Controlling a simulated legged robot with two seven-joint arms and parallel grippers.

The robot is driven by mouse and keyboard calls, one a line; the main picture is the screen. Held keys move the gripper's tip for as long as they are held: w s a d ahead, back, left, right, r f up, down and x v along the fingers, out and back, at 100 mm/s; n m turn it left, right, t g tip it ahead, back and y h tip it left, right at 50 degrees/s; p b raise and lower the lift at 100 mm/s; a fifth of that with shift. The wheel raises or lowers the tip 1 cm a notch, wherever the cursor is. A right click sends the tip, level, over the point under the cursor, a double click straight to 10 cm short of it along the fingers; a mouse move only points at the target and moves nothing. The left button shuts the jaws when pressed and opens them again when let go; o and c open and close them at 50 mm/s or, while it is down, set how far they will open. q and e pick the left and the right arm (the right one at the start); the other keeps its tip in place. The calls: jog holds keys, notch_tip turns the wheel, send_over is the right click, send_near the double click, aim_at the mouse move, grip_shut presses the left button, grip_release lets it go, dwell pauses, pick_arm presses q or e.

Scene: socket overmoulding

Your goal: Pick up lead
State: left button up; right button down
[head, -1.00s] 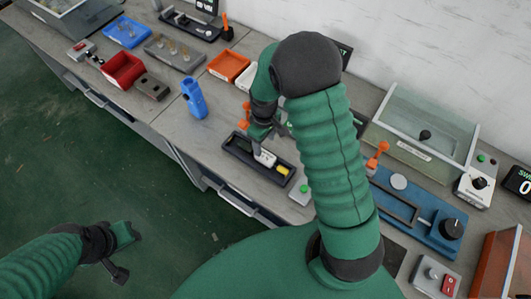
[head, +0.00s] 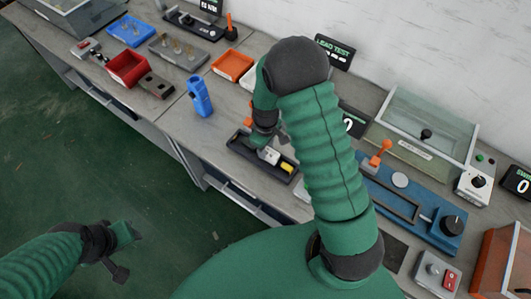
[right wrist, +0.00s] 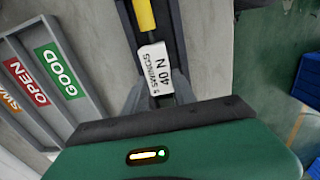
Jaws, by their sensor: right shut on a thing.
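The dark tray (head: 246,152) on the bench holds a white tag and a yellow piece, which I take to be parts of the lead. In the right wrist view the white tag (right wrist: 156,68), printed "40 N" and "5 SWINGS", lies beside the yellow piece (right wrist: 145,16). My right gripper (right wrist: 157,100) is shut at the near end of the tag, a finger on each side. In the head view my right gripper (head: 262,143) is low over the tray, partly hidden by my arm. My left gripper (head: 127,250) hangs over the floor, away from the bench; its jaws are unclear.
A blue holder (head: 200,97) stands left of the dark tray. A blue fixture (head: 415,210) with an orange lever and a clear-lidded box (head: 425,125) are at the right. A rack labelled GOOD and OPEN (right wrist: 50,85) is at the left in the wrist view.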

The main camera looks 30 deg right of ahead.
jog(key=shift+a, duration=0.2)
jog(key=shift+d+r, duration=0.4)
jog(key=shift+r, duration=0.2)
notch_tip(320, 180, up, 2)
jog(key=shift+r+b, duration=0.15)
jog(key=shift+b, duration=0.15)
jog(key=s+a+r+b, duration=0.1)
jog(key=s+a, duration=0.2)
jog(key=a, duration=0.4)
jog(key=s+a+b, duration=0.1)
jog(key=s+a, duration=0.2)
jog(key=a, duration=0.4)
jog(key=s+d, duration=0.5)
jog(key=s, duration=0.2)
jog(key=p, duration=0.1)
send_near(267, 149)
jog(key=f, duration=0.2)
jog(key=a+f, duration=0.1)
jog(key=f, duration=0.2)
jog(key=shift+w+a+f, duration=0.3)
jog(key=shift+a, duration=0.1)
notch_tip(267, 149, down, 3)
jog(key=shift+d+f, duration=0.15)
jog(key=shift+w+f, duration=0.15)
jog(key=shift+f, duration=0.05)
jog(key=c, duration=1)
grip_release()
